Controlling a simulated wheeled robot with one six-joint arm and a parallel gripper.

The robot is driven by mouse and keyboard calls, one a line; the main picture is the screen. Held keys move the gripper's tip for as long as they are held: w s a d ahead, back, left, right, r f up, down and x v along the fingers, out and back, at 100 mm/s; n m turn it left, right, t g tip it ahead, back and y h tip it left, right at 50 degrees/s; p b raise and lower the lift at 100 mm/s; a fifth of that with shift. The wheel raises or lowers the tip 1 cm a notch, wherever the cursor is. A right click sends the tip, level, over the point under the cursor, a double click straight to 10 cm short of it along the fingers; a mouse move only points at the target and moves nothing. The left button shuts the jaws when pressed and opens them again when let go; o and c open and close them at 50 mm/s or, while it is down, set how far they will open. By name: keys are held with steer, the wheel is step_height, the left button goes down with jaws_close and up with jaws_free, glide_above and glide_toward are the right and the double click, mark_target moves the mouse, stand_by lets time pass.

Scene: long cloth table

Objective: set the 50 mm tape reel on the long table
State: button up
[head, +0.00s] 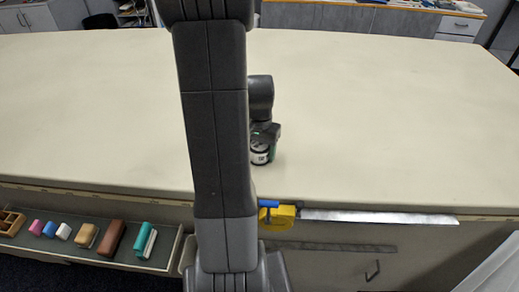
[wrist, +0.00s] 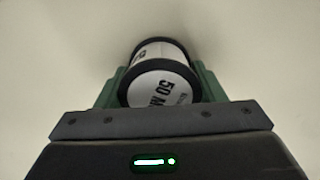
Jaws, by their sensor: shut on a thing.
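The tape reel (wrist: 160,85) has black rims and a white label with "50 M" on it. In the wrist view it sits between the green fingers of my gripper (wrist: 160,88), which are shut on it. In the head view the reel (head: 260,157) shows low at the end of my gripper (head: 264,148), over the front part of the long table (head: 390,110). I cannot tell whether the reel touches the cloth. My arm hides part of the table in the head view.
The tabletop around the reel is bare. A yellow tape measure (head: 278,217) and a metal ruler (head: 380,217) are at the table's front edge. An open drawer (head: 85,246) at lower left holds several coloured blocks. Cabinets (head: 350,18) stand behind the table.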

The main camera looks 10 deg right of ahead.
mark_target(259, 144)
steer(key=shift+f, duration=0.2)
steer(key=o, duration=1.1)
steer(key=shift+o, duration=0.2)
step_height(259, 144, up, 12)
steer(key=shift+r, duration=0.2)
